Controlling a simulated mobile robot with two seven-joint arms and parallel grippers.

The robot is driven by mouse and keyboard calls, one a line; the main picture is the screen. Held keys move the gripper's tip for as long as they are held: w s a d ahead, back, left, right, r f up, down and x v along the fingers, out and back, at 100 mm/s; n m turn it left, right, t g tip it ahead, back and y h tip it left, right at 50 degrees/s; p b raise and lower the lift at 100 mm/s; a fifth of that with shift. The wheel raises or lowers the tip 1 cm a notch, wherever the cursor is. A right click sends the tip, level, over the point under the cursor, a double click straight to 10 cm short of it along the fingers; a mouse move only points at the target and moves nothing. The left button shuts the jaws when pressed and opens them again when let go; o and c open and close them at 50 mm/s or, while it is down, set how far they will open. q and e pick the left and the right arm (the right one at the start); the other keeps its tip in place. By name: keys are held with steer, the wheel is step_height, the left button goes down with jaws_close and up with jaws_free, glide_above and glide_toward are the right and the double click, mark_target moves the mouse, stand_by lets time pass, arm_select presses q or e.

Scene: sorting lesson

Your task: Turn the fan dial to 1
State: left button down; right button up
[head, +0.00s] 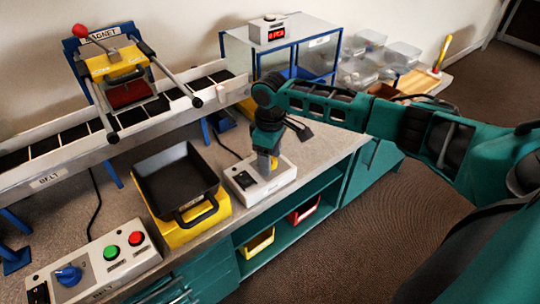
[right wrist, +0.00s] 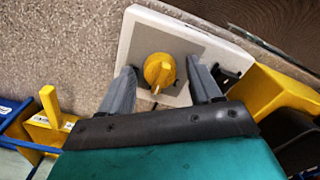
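A white control box (head: 262,188) with a black rocker switch stands on the grey bench at centre. Its yellow dial (right wrist: 158,70) shows in the right wrist view on a grey plate, with the pointer toward the bottom of the picture. Any numbers around it cannot be read. My right gripper (right wrist: 160,78) is open above the box, one finger on each side of the dial with gaps visible. In the head view the right gripper (head: 268,150) hides most of the dial. My left gripper is not in view.
A black tray on a yellow base (head: 178,232) stands left of the box. A panel (head: 100,262) with a blue knob and green and red buttons is at front left. A conveyor belt (head: 60,148) runs behind. A blue-framed clear case (head: 280,50) stands at the back.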

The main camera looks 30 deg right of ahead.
steer(key=c, duration=1)
steer(key=shift+r, duration=0.1)
